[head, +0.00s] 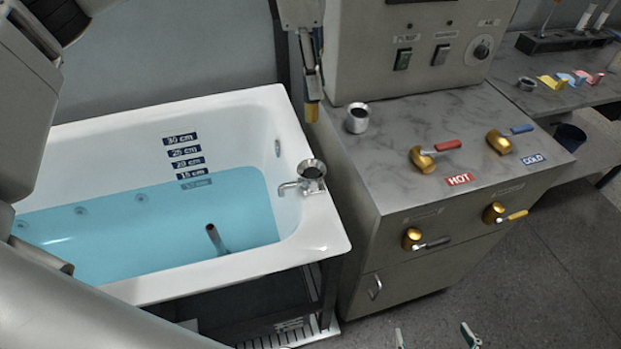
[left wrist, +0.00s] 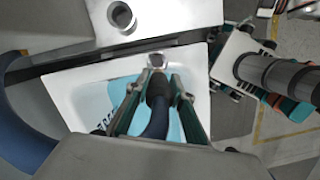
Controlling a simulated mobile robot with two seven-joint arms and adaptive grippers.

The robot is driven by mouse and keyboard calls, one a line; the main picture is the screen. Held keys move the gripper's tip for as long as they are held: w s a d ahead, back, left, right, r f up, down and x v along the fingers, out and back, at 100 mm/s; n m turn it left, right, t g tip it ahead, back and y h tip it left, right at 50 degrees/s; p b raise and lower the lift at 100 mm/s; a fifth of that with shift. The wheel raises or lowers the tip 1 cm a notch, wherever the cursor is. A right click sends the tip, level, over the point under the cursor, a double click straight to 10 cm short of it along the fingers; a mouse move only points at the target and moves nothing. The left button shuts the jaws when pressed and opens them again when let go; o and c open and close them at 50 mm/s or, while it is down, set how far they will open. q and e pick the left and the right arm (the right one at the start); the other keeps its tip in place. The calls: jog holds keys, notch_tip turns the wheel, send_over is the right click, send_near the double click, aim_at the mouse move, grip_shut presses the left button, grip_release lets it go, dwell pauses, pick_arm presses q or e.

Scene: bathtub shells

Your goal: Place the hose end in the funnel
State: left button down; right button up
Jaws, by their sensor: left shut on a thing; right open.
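The funnel (head: 312,170) is a dark, metal-rimmed cup at the tub's right end, above a small spout. It also shows in the left wrist view (left wrist: 157,60). My left gripper (left wrist: 160,88) is shut on the hose, whose dark end (left wrist: 155,84) points toward the funnel and looks close to it in that view. Whether they touch cannot be told. The blue hose (left wrist: 158,122) runs back between the fingers. In the head view, the left gripper and the hose end do not show. My right gripper (head: 435,338) is open and empty at the bottom edge.
The white bathtub (head: 190,278) holds blue water, with a dark pipe (head: 215,239) standing in it. Right of it, a grey cabinet (head: 385,185) carries a metal cup (head: 357,118) and gold taps. A fixture (head: 312,85) hangs above the tub's right end.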

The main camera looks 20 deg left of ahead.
aim_at(306, 117)
pick_arm(q)
notch_tip(306, 117, down, 20)
jog(key=shift+r+b, duration=0.15)
jog(key=shift+b, duration=0.2)
dwell(0.3)
jog(key=shift+f, duration=0.2)
jog(key=c, duration=1.8)
grip_release()
jog(key=shift+o, duration=0.2)
jog(key=r, duration=0.4)
jog(key=a+r, duration=0.1)
jog(key=r, duration=0.7)
jog(key=shift+s+a+r, duration=0.1)
jog(key=shift+s+a, duration=0.1)
jog(key=shift+a, duration=0.15)
